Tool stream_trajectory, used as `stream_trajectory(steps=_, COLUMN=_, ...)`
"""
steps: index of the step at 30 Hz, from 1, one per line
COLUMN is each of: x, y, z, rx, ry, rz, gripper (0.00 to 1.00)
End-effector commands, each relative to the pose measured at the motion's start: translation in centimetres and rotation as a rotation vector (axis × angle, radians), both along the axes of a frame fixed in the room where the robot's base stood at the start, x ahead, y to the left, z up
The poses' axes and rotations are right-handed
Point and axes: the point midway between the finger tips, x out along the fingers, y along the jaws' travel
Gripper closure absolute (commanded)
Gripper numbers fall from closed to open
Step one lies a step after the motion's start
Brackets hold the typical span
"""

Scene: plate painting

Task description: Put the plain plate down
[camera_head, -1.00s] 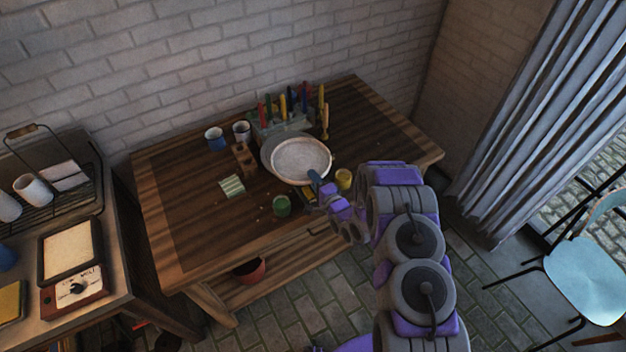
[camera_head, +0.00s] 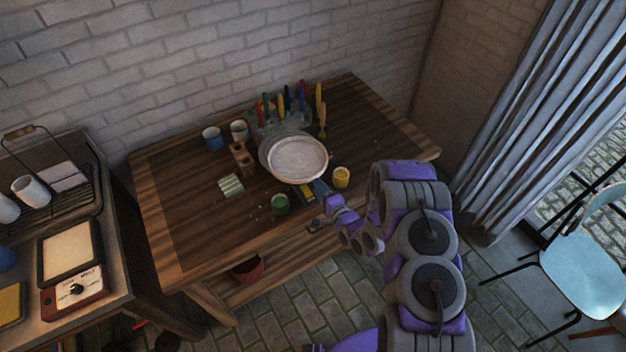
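The plain plate (camera_head: 297,157) is pale and round, and lies nearly level at the middle of the wooden table (camera_head: 205,215). It overlaps a grey round disc (camera_head: 266,151), whose edge shows at its left; I cannot tell whether the plate rests on it. My gripper (camera_head: 319,187) is at the near edge of the plate, low over the table front. Its fingertips are small and dark, so I cannot tell whether they are apart or touch the rim.
A green pot (camera_head: 280,204) and a yellow pot (camera_head: 341,177) stand near the plate. Behind it is a rack (camera_head: 272,125) of coloured tools. A wooden block (camera_head: 241,158), a blue cup (camera_head: 212,138) and a white cup (camera_head: 239,130) stand left. The table's right end is mostly clear.

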Motion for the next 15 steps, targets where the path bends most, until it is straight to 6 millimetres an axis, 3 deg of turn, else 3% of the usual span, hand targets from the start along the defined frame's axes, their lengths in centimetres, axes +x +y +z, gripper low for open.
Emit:
stream_trajectory(steps=6, x=-3.1, y=-2.3, z=0.2, rx=0.000, ry=0.002, rz=-0.002, gripper=0.65)
stream_trajectory(steps=15, x=-4.7, y=-3.2, z=0.4, rx=0.001, ry=0.001, rz=0.000, gripper=0.65)
